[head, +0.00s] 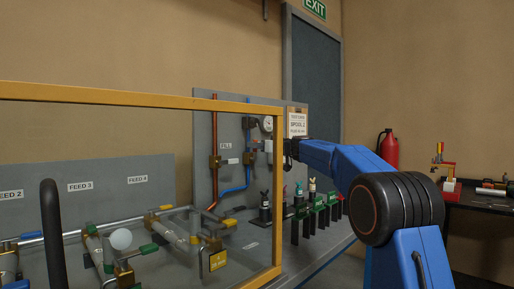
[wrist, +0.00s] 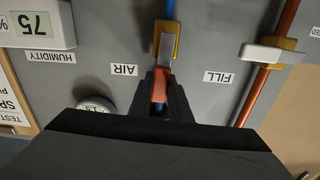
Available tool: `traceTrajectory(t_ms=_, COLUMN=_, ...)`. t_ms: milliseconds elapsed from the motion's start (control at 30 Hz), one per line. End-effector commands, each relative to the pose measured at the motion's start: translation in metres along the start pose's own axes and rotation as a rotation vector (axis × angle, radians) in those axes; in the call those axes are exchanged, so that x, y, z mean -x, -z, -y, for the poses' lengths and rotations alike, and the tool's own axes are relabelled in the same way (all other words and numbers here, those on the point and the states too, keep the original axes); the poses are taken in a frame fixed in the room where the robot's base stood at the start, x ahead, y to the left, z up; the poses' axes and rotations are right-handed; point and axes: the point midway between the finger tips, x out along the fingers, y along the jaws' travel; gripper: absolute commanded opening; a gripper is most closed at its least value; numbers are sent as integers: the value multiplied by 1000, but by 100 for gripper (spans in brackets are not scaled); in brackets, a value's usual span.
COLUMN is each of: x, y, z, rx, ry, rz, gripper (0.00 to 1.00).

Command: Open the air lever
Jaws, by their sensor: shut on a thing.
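The air lever (wrist: 160,84) is grey near its brass valve (wrist: 177,42) and has an orange-red end. It sits beside the AIR label (wrist: 124,70) on the grey panel, on the blue pipe (wrist: 171,9). In the wrist view, which is upside down, the lever runs from the valve toward my gripper, roughly in line with the pipe. My gripper (wrist: 160,92) is shut on its orange-red end, with a dark finger on each side. In the head view, my gripper (head: 284,150) reaches the panel from the right; the lever itself is hard to make out there.
A FILL valve with a white handle (wrist: 273,53) sits on the copper pipe (wrist: 283,30) nearby. A humidity display (wrist: 36,25) and a round gauge (wrist: 96,106) are on the other side. A yellow frame (head: 277,190) stands left of my arm, and green clamps (head: 315,213) stand below it.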

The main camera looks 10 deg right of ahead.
Motion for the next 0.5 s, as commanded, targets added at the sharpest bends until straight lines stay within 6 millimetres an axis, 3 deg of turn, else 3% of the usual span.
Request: traceTrajectory(t_ms=500, x=0, y=-2, z=4, rx=78, ry=0, rz=3, gripper=0)
